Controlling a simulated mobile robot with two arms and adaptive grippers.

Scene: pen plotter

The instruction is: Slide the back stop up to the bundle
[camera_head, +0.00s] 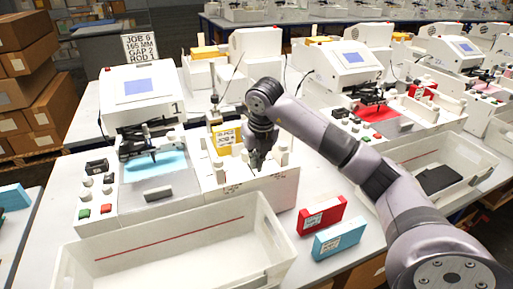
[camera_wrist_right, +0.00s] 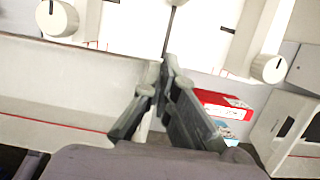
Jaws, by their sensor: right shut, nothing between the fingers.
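My right gripper (camera_head: 256,163) points down over the white unit (camera_head: 272,190) right of the machine marked 1. In the right wrist view its fingers (camera_wrist_right: 168,72) are together and empty, with a thin dark rod (camera_wrist_right: 173,28) just beyond their tips; I cannot tell whether they touch. The machine marked 1 (camera_head: 122,93) holds a light blue stack (camera_head: 157,166), which may be the bundle. A grey block with a dark grip (camera_head: 158,194) sits in front of the stack. I cannot tell which part is the back stop. My left gripper is not in view.
A white open bin (camera_head: 180,245) with a red line stands in front of the machine. Red (camera_head: 322,214) and blue (camera_head: 340,237) boxes lie on the table right of it. A sign (camera_head: 140,47) stands behind. A second machine (camera_head: 340,65) is at right, beyond my right arm.

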